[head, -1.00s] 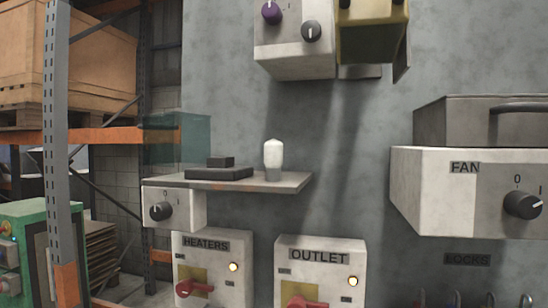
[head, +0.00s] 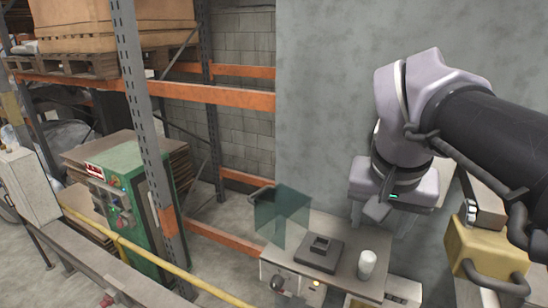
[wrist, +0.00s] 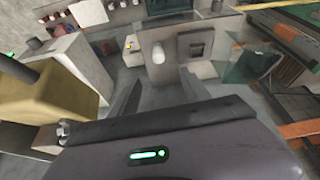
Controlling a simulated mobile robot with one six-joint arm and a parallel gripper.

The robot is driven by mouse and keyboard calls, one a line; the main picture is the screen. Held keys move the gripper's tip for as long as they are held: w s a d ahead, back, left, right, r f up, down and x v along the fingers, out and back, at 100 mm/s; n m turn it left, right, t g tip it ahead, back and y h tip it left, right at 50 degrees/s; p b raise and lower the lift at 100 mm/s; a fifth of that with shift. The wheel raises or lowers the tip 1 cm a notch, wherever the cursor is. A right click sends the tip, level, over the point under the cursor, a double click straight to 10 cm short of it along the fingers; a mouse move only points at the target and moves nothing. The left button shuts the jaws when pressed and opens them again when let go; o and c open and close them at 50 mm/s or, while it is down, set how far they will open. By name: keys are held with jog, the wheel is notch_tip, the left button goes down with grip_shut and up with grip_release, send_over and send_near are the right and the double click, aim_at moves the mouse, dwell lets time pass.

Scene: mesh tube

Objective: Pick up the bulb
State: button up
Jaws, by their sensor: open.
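The bulb also shows in the wrist view (wrist: 158,53), just beyond the gap between my fingers. My gripper (head: 378,224) is open and empty. It is above the shelf and apart from the bulb. In the wrist view, the two fingers (wrist: 155,88) point toward the shelf, one on each side of the bulb's line.
A dark square block (head: 318,253) sits on the shelf left of the bulb. A greenish clear panel (head: 281,214) stands at the shelf's left end. A yellow box (head: 486,260) is to the right of my arm. Orange racking (head: 225,95) stands at the left.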

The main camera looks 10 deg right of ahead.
jog(key=b, duration=0.6)
send_near(369, 256)
notch_tip(369, 256, down, 3)
jog(key=b+x, duration=0.2)
jog(key=x, duration=0.1)
jog(key=b+x, duration=0.1)
jog(key=x, duration=0.1)
jog(key=shift+w+d+r+b, duration=0.25)
jog(key=shift+w+d+b, duration=0.05)
jog(key=shift+w, duration=0.1)
jog(key=b+x, duration=0.3)
jog(key=x, duration=0.1)
jog(key=shift+s+f, duration=0.1)
jog(key=shift+f, duration=0.2)
jog(key=shift+w+f+b, duration=0.25)
jog(key=shift+w+b, duration=0.05)
jog(key=shift+b, duration=0.05)
jog(key=shift+r, duration=0.25)
jog(key=shift+c, duration=0.2)
jog(key=shift+s, duration=0.2)
jog(key=c, duration=0.7)
jog(key=shift+w, duration=0.1)
grip_shut()
